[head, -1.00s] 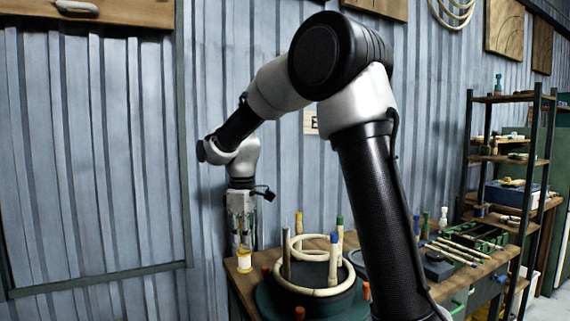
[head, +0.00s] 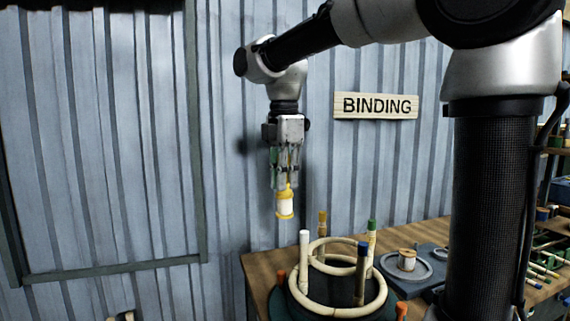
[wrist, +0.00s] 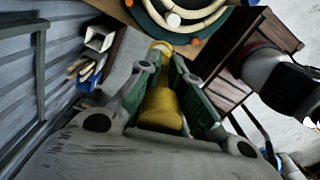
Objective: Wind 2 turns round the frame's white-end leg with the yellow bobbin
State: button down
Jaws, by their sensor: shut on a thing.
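The yellow bobbin (head: 285,204), with a pale middle band, hangs upright from my gripper (head: 287,182). In the wrist view the bobbin (wrist: 162,108) sits between the two green-padded fingers of my gripper (wrist: 163,80), which are shut on it. The rattan frame (head: 345,308) has two pale rings and upright legs. Its white-end leg (head: 304,262) is at the front left. The bobbin is above and slightly left of that leg, apart from it. I cannot make out a strand between bobbin and leg.
The frame's blue-end leg (head: 361,270), green-end leg (head: 371,240) and brown-end leg (head: 322,224) stand close by. Orange pegs (head: 402,310) edge the dark round base. Air left of the frame is clear.

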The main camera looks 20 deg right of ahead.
notch_tip(320, 180, down, 11)
dwell(0.7)
jog(key=shift+s+a, duration=0.1)
